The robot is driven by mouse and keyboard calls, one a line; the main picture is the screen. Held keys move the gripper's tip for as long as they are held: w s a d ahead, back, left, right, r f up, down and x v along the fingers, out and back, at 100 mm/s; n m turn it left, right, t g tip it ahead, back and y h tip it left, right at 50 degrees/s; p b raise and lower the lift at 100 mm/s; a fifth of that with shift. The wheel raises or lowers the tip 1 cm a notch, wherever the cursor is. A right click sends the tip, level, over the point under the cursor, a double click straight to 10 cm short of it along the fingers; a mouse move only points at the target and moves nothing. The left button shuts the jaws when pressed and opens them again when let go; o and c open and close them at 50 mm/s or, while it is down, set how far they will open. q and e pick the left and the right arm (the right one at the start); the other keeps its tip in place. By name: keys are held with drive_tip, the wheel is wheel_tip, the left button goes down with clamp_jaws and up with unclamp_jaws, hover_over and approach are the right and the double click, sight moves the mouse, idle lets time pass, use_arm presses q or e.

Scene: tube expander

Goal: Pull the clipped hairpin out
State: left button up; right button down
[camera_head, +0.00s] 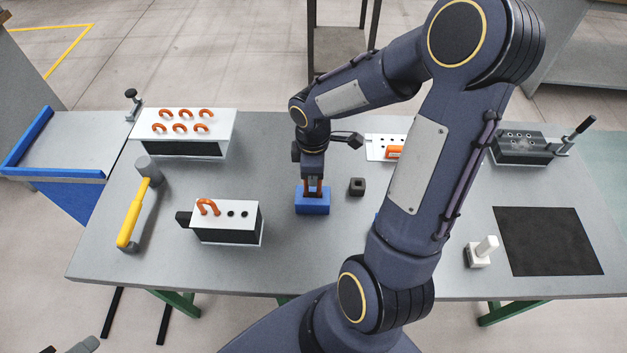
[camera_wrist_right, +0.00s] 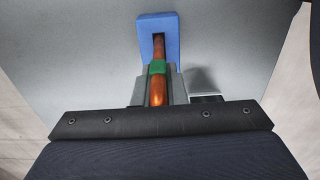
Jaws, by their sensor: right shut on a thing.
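The copper hairpin (camera_head: 313,187) stands upright at the blue block (camera_head: 312,206) on the table. The wrist view shows the orange-brown hairpin (camera_wrist_right: 157,92) with a green band (camera_wrist_right: 157,67) around it, its far end at a dark slot in the blue block (camera_wrist_right: 172,35). My right gripper (camera_head: 313,178) points down above the block. Its grey fingers (camera_wrist_right: 157,88) are shut on the hairpin from both sides. The hairpin's lower end is hidden in the block. A small part of what may be my left gripper (camera_head: 82,345) shows at the bottom left edge; its jaws are unclear.
A white-topped rack (camera_head: 185,120) with several copper bends stands at the back left. A smaller box (camera_head: 228,222), a yellow-handled hammer (camera_head: 133,215) and a small dark block (camera_head: 357,187) lie nearby. At right are a clamp fixture (camera_head: 522,148), a white post (camera_head: 482,252) and a black mat (camera_head: 548,241).

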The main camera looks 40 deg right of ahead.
drive_tip(key=shift+r+p, duration=4.3)
drive_tip(key=shift+r, duration=1)
